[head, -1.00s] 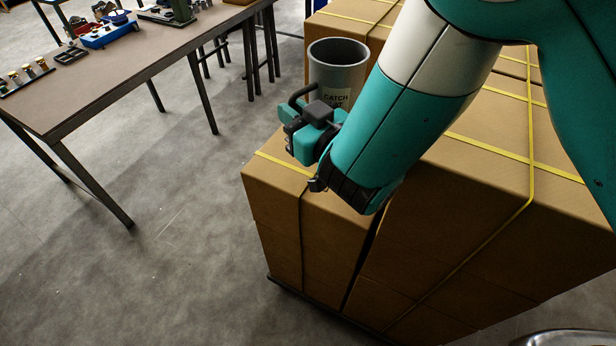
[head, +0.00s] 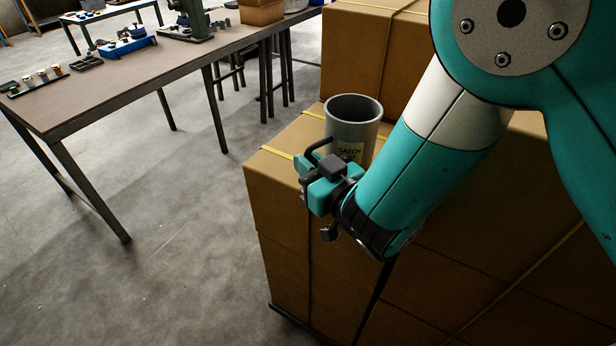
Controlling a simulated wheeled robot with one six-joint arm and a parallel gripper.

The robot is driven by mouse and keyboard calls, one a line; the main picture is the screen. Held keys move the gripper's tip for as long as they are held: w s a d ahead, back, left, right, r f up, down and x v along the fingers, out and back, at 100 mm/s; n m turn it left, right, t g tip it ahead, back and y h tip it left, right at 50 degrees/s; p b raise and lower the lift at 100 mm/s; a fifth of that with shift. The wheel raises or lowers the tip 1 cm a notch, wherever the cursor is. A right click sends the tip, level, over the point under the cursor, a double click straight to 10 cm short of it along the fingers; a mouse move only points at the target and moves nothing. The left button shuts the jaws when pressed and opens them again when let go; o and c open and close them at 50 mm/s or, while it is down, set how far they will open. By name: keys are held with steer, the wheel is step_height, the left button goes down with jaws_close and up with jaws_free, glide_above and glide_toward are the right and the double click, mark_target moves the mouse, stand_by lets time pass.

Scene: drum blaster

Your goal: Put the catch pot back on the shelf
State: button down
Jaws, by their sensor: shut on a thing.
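The catch pot (head: 352,117) is a grey, open-topped cylinder with a pale label reading "CATCH" and a dark side handle. It is upright in the middle of the head view, in front of the strapped cartons. My gripper (head: 318,165) is at the pot's handle on its near left side and is shut on it. The jaws and part of the handle hide one another, and my wrist covers the lower part of the pot. I cannot tell whether the pot's base touches the carton behind it. No shelf for the pot is clearly identifiable.
A stack of strapped cartons (head: 279,205) stands close below and behind my arm, with a taller carton (head: 350,60) at the back. A workbench (head: 120,85) with small parts and a blue tool (head: 127,44) is at the left. Grey floor (head: 190,230) between them is clear.

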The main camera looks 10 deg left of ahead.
steer(key=shift+f, duration=0.3)
steer(key=shift+f, duration=0.15)
steer(key=c, duration=1.2)
jaws_free()
